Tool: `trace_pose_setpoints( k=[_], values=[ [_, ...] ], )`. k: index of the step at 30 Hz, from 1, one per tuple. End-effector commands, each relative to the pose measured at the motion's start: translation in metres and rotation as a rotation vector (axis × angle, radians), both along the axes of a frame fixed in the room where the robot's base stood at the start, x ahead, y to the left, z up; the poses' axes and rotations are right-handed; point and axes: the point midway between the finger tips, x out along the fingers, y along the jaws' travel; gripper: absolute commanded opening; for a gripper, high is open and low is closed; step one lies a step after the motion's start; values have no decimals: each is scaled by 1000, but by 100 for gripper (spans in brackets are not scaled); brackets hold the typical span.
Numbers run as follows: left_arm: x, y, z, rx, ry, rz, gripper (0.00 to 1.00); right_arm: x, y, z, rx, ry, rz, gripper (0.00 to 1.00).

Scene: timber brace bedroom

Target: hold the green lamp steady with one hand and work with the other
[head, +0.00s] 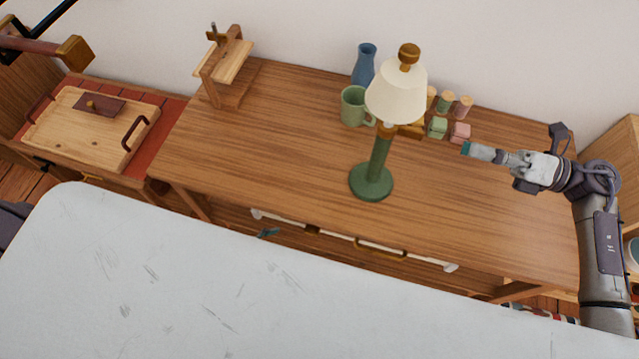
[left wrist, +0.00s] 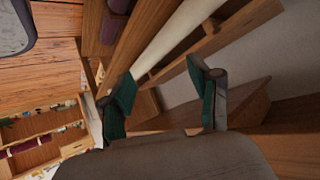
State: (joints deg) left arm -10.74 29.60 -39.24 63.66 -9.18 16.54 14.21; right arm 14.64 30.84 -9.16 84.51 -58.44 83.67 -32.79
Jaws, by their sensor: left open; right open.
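The green lamp (head: 371,182) stands upright on the wooden desk (head: 300,125), with a green base and stem, cream shade and brown knob on top. My right gripper (head: 466,149) is open and empty above the desk, to the right of the lamp and apart from it. Of my left gripper (head: 268,233) only a small teal part shows at the desk's front edge; the rest is hidden behind the white surface. In the left wrist view my left gripper (left wrist: 163,90) is open, with nothing between its teal pads and wooden parts and a pale bar beyond.
A green mug (head: 353,106), a blue vase (head: 364,65) and several small blocks stand close behind the lamp. A wooden stand (head: 228,68) is at the desk's back left. A large white surface (head: 200,280) fills the foreground. The desk's left middle is clear.

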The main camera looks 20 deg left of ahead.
Motion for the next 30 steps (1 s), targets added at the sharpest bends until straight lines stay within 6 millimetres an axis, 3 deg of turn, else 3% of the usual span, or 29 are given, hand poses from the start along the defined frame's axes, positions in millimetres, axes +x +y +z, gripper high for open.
trace_pose_setpoints(
  k=[2,9,11,15,21,30],
  values=[
    [-6,-25,40,-90,-69,-172,62,0,0,0,0,0,0,42],
    [-71,-86,154,-411,-129,-526,62,0,0,0,0,0,0,42],
    [-66,-99,188,-485,-170,-516,62,0,0,0,0,0,0,42],
    [-14,-113,242,-554,-280,-347,62,0,0,0,0,0,0,42],
    [43,-110,282,-572,-345,-146,62,0,0,0,0,0,0,42],
    [70,-115,295,-578,-355,-80,62,0,0,0,0,0,0,42]
  ],
)
